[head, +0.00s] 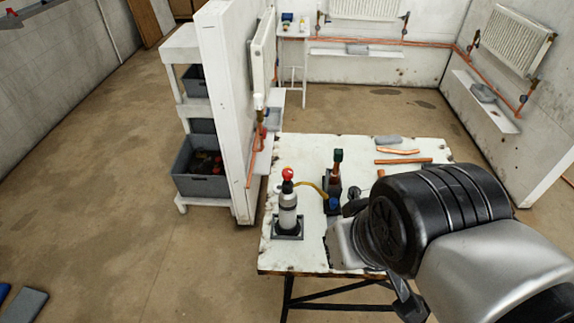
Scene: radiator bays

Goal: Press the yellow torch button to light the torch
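A grey gas bottle (288,212) with a red top stands upright in a dark square holder on the white workbench (307,152). A yellow-orange hose (313,187) runs from it to the torch (337,172), which stands in a dark stand with a green top end and a blue part low down. I cannot make out a yellow button on the torch. My arm's black wrist covers the bench's right front. Dark parts, possibly of my gripper (355,203), show just right of the torch stand, apart from its top. My wrist hides most of the gripper and its fingertips.
Copper pipes (403,161) and a grey block (388,141) lie at the bench's back right. A white partition (229,120) with a radiator and pipework stands behind its left side. Shelves with grey bins (200,185) stand left of that. The floor at left is mostly clear.

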